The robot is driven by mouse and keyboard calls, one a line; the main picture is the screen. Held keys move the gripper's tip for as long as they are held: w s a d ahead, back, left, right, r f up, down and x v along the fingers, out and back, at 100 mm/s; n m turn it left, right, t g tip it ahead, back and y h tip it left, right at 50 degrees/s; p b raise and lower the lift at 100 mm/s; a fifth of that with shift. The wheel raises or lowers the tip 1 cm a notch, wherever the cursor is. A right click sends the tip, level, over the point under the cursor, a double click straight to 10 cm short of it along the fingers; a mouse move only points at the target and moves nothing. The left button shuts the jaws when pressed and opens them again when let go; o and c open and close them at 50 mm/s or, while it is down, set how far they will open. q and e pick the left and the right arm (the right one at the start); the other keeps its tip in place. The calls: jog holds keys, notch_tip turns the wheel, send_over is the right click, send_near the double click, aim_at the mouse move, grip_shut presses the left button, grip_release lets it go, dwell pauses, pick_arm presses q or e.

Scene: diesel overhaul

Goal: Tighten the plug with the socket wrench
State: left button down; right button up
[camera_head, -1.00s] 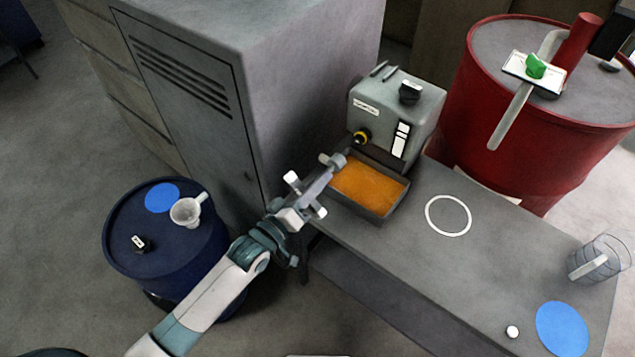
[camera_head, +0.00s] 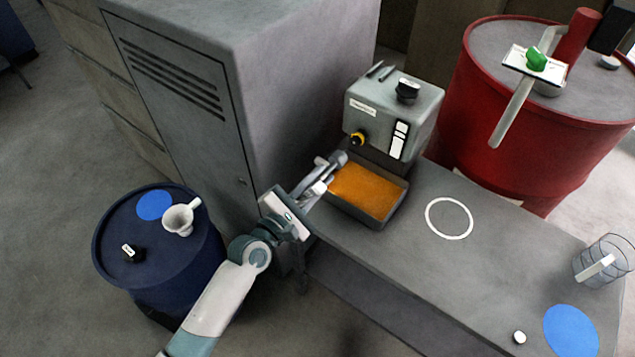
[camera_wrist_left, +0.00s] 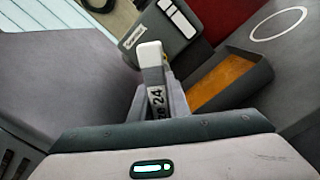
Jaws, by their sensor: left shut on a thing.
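The plug (camera_head: 358,138), yellow and black, sits low on the front of the grey metal unit (camera_head: 380,115). My left gripper (camera_head: 312,188) is shut on the socket wrench (camera_head: 338,159). The wrench's grey round end is just below and left of the plug in the head view, with the plug's face showing. It looks apart from the plug, though the depth is hard to judge. In the left wrist view, the wrench (camera_wrist_left: 156,98) bears the mark 24 and a white end, and it hides the plug. My right gripper is not in view.
A tray (camera_head: 386,217) of orange liquid stands under the plug on the grey bench (camera_head: 430,265). A tall grey cabinet (camera_head: 285,90) is close on the left. A blue drum (camera_head: 150,270) carries a white cup (camera_head: 178,222). A red drum (camera_head: 480,150) stands behind the bench.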

aim_at(335, 163)
pick_arm(q)
jog(key=shift+w+n, duration=0.1)
jog(key=shift+n, duration=0.8)
jog(key=shift+d+r+n+p, duration=0.15)
jog(key=shift+n+p, duration=0.15)
jog(key=shift+n, duration=0.4)
jog(key=n+p, duration=0.1)
jog(key=n, duration=0.3)
jog(key=n+p, duration=0.1)
jog(key=shift+w+d+r+n+p, duration=0.1)
jog(key=shift+w+d+n+p, duration=0.2)
jog(key=shift+w+n, duration=0.1)
jog(key=n, duration=0.1)
jog(key=n+p, duration=0.1)
jog(key=n, duration=0.1)
jog(key=n+p, duration=0.1)
jog(key=shift+w+d, duration=0.15)
jog(key=shift+w, duration=0.1)
jog(key=shift+f+x, duration=0.2)
jog(key=shift+x, duration=0.75)
jog(key=shift+w+d, duration=0.35)
jog(key=shift+w, duration=0.2)
